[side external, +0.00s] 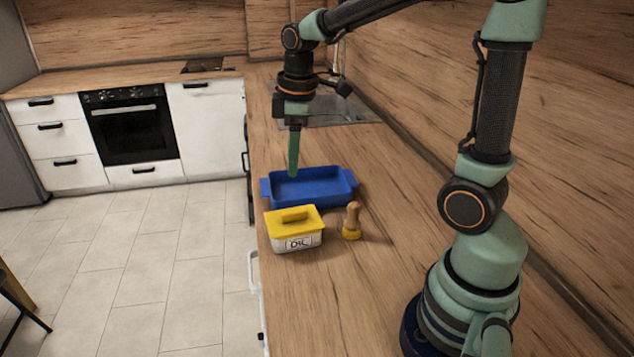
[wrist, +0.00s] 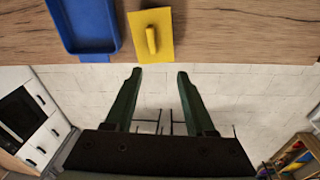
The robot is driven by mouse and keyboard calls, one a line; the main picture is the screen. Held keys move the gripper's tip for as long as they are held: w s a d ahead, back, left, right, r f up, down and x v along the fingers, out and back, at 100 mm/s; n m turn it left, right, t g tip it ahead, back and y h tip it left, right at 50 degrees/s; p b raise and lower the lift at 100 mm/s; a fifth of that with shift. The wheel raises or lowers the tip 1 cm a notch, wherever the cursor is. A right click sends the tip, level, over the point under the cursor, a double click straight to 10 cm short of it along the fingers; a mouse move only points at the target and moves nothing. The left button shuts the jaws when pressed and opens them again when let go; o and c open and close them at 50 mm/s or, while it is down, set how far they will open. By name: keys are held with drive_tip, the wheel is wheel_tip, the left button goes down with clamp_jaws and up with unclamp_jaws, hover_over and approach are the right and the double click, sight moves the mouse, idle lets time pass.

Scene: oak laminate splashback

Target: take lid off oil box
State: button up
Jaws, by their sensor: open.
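The oil box (side external: 296,239) is a white box with a label on its front, standing upright on the wooden counter. Its yellow lid (side external: 293,221) sits on top and has a raised yellow bar handle. The lid also shows in the wrist view (wrist: 151,36), at the top centre, with the box body hidden under it. My gripper (side external: 293,172) is above the blue tray in the side view, apart from the lid. In the wrist view my gripper (wrist: 158,72) has its two green fingers spread with nothing between them, pointing toward the lid.
A blue tray (side external: 349,178) with handles stands directly behind the box; it also shows in the wrist view (wrist: 57,18). A brown and yellow peg-like object (side external: 352,222) stands right of the box. The wooden wall (side external: 430,100) bounds the right. The near counter (side external: 340,300) is clear.

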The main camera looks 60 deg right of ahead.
wheel_tip(320, 180, down, 3)
drive_tip(key=w+d+n+g, duration=0.1)
drive_tip(key=w+d+n, duration=0.1)
drive_tip(key=n, duration=0.1)
hover_over(294, 211)
drive_tip(key=f, duration=0.7)
drive_tip(key=shift+s+a, duration=0.1)
drive_tip(key=shift+a, duration=0.1)
drive_tip(key=shift+d+f, duration=0.15)
drive_tip(key=shift+f, duration=2.6)
clamp_jaws()
